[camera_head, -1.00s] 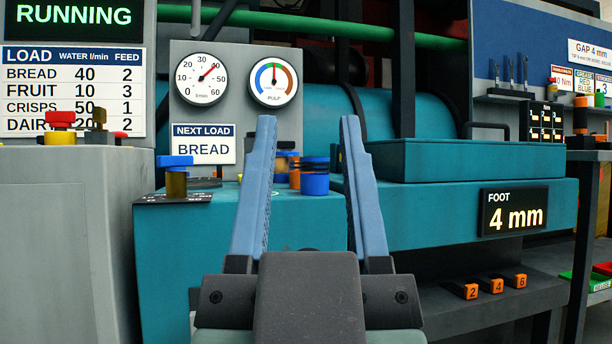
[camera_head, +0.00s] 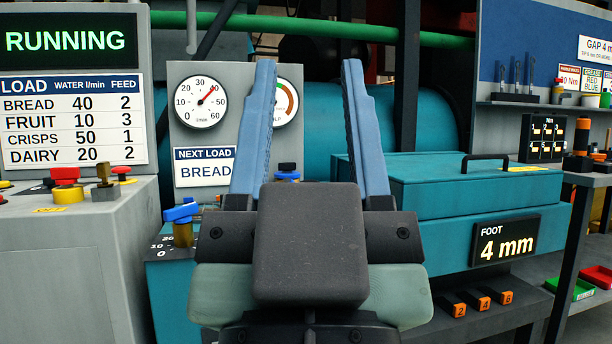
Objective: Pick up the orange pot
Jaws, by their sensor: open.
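My gripper (camera_head: 308,65) is open and empty in the middle of the head view. Its two blue fingers point up and away, well apart. No orange pot can be made out for certain now; the teal bench top where a small orange piece showed earlier is mostly hidden behind my gripper. Between the fingers, low down, the top of a small blue and black object (camera_head: 287,173) shows beyond the gripper. An orange and black upright object (camera_head: 578,150) stands at the far right; I cannot tell whether it is a pot.
A blue-handled brass valve (camera_head: 183,225) is just left of my gripper. A grey cabinet (camera_head: 75,260) with knobs stands at left. A teal lidded box (camera_head: 440,185) is at right, above orange numbered blocks (camera_head: 482,303). Two dials (camera_head: 200,102) are behind.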

